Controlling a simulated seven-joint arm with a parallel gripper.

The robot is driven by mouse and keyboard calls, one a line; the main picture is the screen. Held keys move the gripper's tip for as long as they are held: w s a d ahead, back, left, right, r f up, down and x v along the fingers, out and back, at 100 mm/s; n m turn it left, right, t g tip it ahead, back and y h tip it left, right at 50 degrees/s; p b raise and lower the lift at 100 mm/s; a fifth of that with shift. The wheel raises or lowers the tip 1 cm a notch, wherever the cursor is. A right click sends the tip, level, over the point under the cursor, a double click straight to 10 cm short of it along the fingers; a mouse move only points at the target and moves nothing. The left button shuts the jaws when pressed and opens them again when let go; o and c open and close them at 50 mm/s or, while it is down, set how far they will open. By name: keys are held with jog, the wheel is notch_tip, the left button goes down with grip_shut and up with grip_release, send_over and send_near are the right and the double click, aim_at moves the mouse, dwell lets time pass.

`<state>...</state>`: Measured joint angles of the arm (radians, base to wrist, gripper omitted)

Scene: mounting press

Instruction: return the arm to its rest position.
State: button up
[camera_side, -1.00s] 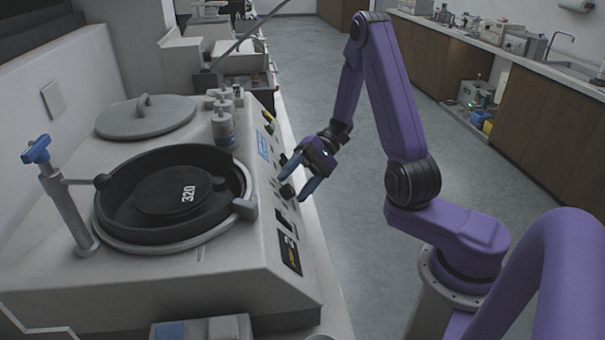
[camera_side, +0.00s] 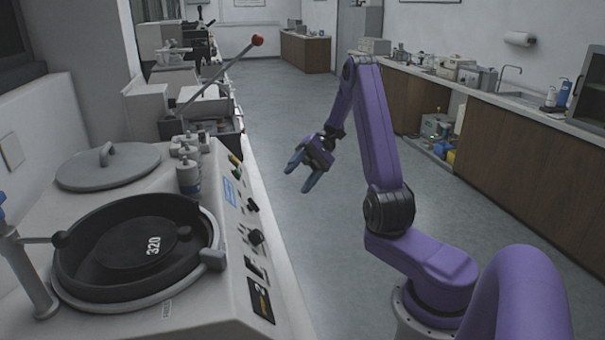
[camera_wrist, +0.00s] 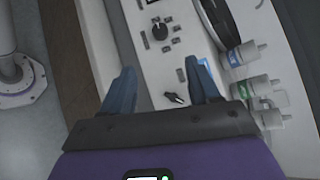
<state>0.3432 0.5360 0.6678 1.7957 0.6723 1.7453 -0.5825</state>
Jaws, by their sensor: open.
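My purple arm stands on the right in the side view. My gripper (camera_side: 300,178) has two blue fingers, spread apart with nothing between them. It hangs over the floor, to the right of the machine's sloped control panel (camera_side: 238,215) and apart from it. In the wrist view, my gripper (camera_wrist: 163,88) shows its two blue fingers open. Beyond them the control panel (camera_wrist: 178,58) shows with its knobs.
The machine has a black bowl with a disc marked 320 (camera_side: 135,247) and a grey lid (camera_side: 108,168). Small bottles (camera_side: 188,177) stand near the panel. A lever with a red ball (camera_side: 257,40) rises behind. Cabinets (camera_side: 510,135) line the right wall; the floor (camera_side: 290,110) between is clear.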

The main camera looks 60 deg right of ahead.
jog(key=shift+d+r, duration=0.15)
jog(key=shift+d, duration=0.25)
jog(key=shift+a, duration=0.1)
jog(key=s+a+n+g+h, duration=0.3)
jog(key=a+n+h, duration=0.15)
jog(key=a, duration=0.35)
jog(key=s+a+n+g+h, duration=0.3)
jog(key=a+n+h, duration=0.15)
jog(key=a, duration=0.35)
jog(key=s+a+n+t+h, duration=0.2)
jog(key=s+a+n+t, duration=0.1)
jog(key=s+n, duration=0.2)
jog(key=s+a+n+t+h, duration=0.2)
jog(key=s+n, duration=0.3)
jog(key=s, duration=0.5)
jog(key=shift+s+a+t+h, duration=0.25)
jog(key=shift+a+t+h, duration=0.05)
jog(key=shift+a+t, duration=0.2)
